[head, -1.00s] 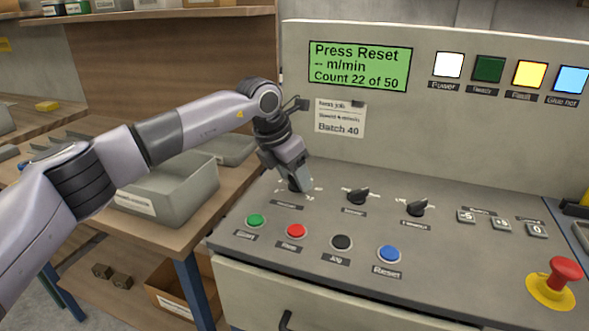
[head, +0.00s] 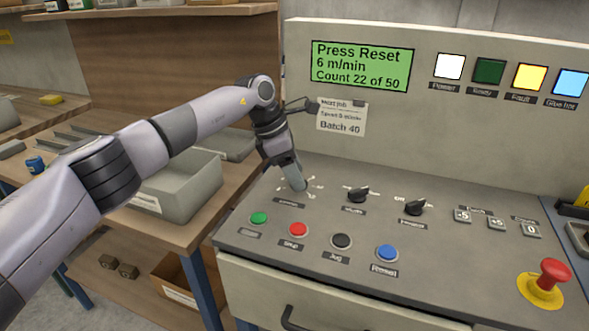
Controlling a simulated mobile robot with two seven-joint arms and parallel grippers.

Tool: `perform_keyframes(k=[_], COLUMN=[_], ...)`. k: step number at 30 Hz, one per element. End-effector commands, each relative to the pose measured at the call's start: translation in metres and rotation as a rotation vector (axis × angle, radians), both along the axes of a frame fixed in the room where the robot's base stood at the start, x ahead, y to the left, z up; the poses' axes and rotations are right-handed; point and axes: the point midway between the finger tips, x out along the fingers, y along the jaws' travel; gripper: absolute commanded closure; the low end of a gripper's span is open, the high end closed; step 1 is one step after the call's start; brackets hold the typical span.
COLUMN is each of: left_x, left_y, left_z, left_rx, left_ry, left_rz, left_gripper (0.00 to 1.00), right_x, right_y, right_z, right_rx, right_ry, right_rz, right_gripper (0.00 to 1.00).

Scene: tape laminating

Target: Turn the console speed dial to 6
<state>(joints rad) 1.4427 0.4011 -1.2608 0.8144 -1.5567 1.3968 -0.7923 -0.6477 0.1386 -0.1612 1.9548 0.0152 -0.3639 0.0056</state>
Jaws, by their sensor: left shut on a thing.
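The console (head: 450,250) has a row of three dials on its sloped top. My left gripper (head: 297,184) points down at the leftmost dial and is shut on it. The speed dial itself is hidden by the fingers; only marks of its scale show around them. The green display (head: 360,66) reads "Press Reset", "6 m/min" and "Count 22 of 50". The middle dial (head: 357,194) and the right dial (head: 414,207) are black and free of my gripper. My right gripper is not in view.
Green (head: 259,218), red (head: 298,229), black (head: 342,241) and blue (head: 387,252) buttons line the front of the panel. A red emergency stop (head: 554,271) sits at the right. A grey bin (head: 185,190) stands on the wooden bench at left.

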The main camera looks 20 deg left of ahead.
Motion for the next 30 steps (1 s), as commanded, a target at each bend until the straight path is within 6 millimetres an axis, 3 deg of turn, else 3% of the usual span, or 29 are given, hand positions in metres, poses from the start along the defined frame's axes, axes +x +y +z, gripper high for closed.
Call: perform_keyframes(k=[12,13,15,24,30], left_x=[0.000,0.000,0.000,0.000,-0.003], left_y=[0.001,0.001,0.001,0.001,0.010], left_z=[0.000,0.000,0.000,0.002,0.026], left_rx=[0.004,0.004,0.003,0.002,0.003], left_ry=[-0.001,-0.001,-0.001,-0.001,-0.006], left_rz=[-0.006,-0.006,-0.006,-0.005,-0.005], left_gripper=[0.75,0.35,0.19,0.19,0.19], right_x=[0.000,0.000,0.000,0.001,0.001], right_y=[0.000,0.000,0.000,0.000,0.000], right_z=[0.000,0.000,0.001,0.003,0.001], right_rx=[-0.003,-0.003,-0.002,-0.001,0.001], right_ry=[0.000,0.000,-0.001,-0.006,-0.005], right_rz=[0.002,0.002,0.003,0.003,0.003], right_gripper=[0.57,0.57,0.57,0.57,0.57])
